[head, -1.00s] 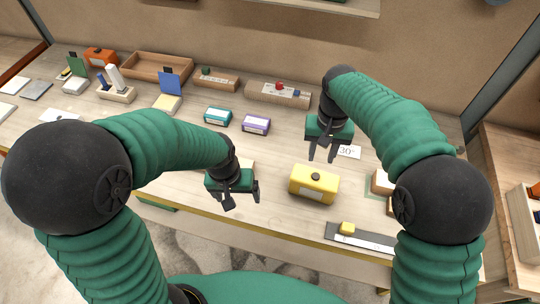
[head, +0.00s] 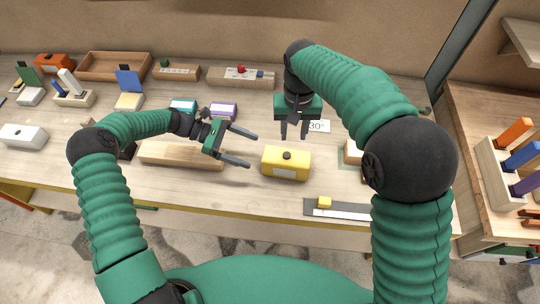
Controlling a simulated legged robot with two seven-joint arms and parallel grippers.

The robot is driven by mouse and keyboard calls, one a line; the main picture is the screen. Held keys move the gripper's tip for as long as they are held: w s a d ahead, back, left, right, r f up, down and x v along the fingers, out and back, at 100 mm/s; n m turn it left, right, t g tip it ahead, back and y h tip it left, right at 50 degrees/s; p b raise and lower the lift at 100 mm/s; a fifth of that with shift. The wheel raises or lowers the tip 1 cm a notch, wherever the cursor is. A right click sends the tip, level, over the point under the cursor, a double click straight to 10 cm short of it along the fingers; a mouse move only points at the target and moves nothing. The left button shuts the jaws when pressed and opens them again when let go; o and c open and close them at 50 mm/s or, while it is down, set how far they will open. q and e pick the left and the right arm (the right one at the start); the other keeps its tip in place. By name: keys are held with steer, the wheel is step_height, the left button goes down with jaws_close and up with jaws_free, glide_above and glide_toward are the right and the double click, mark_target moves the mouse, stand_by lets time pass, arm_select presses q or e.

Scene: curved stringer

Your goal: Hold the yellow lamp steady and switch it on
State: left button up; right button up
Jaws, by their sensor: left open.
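The yellow lamp (head: 286,166) is a yellow box with a dark round knob on top and a pale label on its front. It sits upright on the workbench in the head view. My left gripper (head: 243,148) is open just left of the lamp, its fingers pointing right towards it, apart from it. My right gripper (head: 293,132) is above and behind the lamp, fingers pointing down with a gap between them, holding nothing.
A wooden block (head: 182,155) lies left of the lamp. A purple box (head: 223,110) and a card marked 30° (head: 319,126) are behind. Another bench (head: 462,108) stands at right.

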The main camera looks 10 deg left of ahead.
mark_target(269, 160)
arm_select(q)
steer(key=x, duration=0.8)
steer(key=shift+s+f, duration=0.15)
steer(key=shift+f, duration=0.35)
steer(key=x, duration=0.4)
steer(key=shift+d+r, duration=0.2)
steer(key=shift+d, duration=0.4)
steer(key=shift+a, duration=0.55)
steer(key=c, duration=0.6)
steer(key=shift+c, duration=1.4)
steer(key=shift+d, duration=0.3)
jaws_close()
arm_select(e)
steer(key=shift+a, duration=0.55)
arm_select(q)
steer(key=shift+a, duration=0.2)
arm_select(e)
steer(key=shift+a, duration=0.2)
jaws_close()
steer(key=shift+d, duration=0.1)
